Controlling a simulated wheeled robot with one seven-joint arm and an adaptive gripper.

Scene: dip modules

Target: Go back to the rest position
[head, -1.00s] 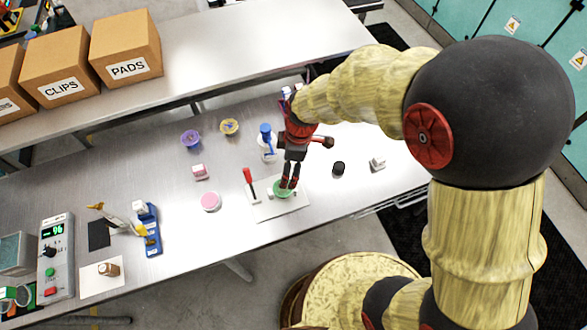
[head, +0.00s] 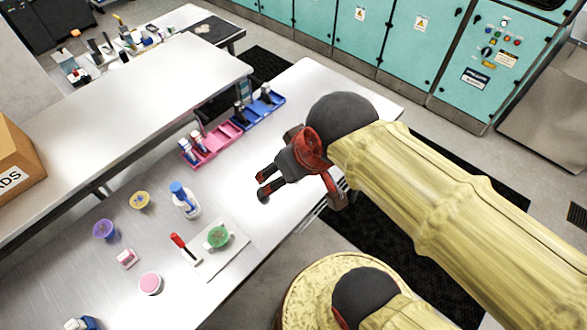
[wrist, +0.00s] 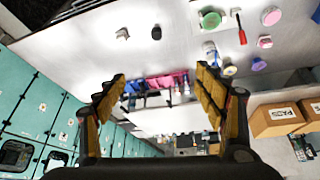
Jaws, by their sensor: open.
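My gripper (head: 266,187) is open and empty. In the head view it is raised over the right part of the steel table (head: 256,225), and its two fingers point left. In the wrist view my gripper (wrist: 165,88) shows its two fingers spread wide with nothing between them. The green cup (head: 218,237) stands on a white mat (head: 225,262), left of and below the gripper in the picture, apart from it. The green cup also shows at the top of the wrist view (wrist: 211,20).
A red-handled tool (head: 182,245), a white bottle with a blue top (head: 185,200), a purple cup (head: 104,229), a yellow cup (head: 140,200) and a pink disc (head: 150,284) stand on the table. Pink (head: 212,143) and blue (head: 262,108) trays lie behind. Teal cabinets (head: 380,40) line the back.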

